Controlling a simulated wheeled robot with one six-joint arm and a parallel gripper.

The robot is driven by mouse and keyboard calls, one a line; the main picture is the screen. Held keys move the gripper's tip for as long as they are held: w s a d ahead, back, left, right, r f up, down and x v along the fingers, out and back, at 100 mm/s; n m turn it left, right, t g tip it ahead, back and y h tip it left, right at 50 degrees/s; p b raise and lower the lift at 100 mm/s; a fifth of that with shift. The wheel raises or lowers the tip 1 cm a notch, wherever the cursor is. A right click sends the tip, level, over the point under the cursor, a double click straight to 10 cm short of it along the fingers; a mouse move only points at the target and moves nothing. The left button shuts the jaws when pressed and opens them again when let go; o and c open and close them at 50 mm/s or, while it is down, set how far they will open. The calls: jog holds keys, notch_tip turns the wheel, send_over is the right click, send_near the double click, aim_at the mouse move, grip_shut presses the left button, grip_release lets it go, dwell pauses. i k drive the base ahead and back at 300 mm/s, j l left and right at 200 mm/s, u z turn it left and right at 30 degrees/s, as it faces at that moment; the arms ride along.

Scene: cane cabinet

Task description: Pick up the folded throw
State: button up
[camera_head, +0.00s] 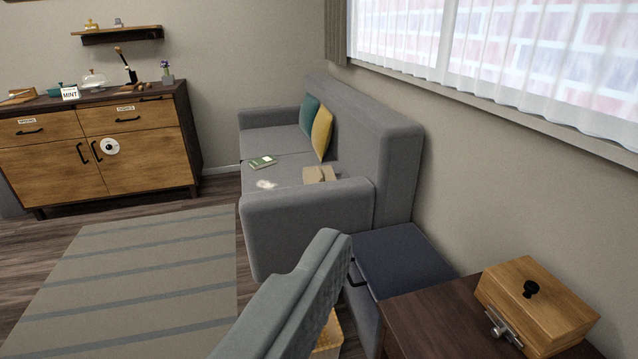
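I cannot make out a folded throw for certain. A small tan, boxy item (320,174) lies on the grey sofa (300,217) beside its near armrest; it may be the folded throw or a box. A small white item (266,184) lies on the seat to its left, too small to identify. A green book or box (262,162) lies farther back on the seat. My gripper does not show in this view.
A blue-grey chair back (290,302) rises in the foreground. A dark blue cabinet (400,258) and a brown table (440,320) with a wooden box (535,305) stand at right. A striped rug (150,275) covers clear floor at left. A sideboard (95,145) stands behind.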

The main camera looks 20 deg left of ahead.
aim_at(314, 174)
jog(key=i+j+u, duration=0.1)
jog(key=j+u, duration=0.2)
jog(key=j, duration=0.15)
jog(key=i+j+u, duration=0.15)
jog(key=j+u, duration=0.15)
jog(key=i+j+u, duration=0.3)
jog(key=j, duration=0.2)
jog(key=i+j+u, duration=0.95)
jog(key=i, duration=0.15)
jog(key=i+z, duration=0.35)
jog(key=i, duration=0.15)
jog(key=i+z, duration=0.35)
jog(key=i, duration=0.15)
jog(key=i+j+z, duration=0.3)
jog(key=i, duration=0.2)
jog(key=i+l+z, duration=0.1)
jog(key=i+z, duration=0.15)
jog(key=z, duration=0.2)
jog(key=i+z, duration=0.25)
jog(key=z, duration=0.25)
jog(key=i+j+z, duration=0.1)
jog(key=i+z, duration=0.15)
jog(key=z, duration=0.2)
jog(key=i+j+z, duration=0.2)
jog(key=z, duration=0.25)
jog(key=i+j+z, duration=0.35)
jog(key=k+l, duration=0.05)
jog(key=l, duration=0.05)
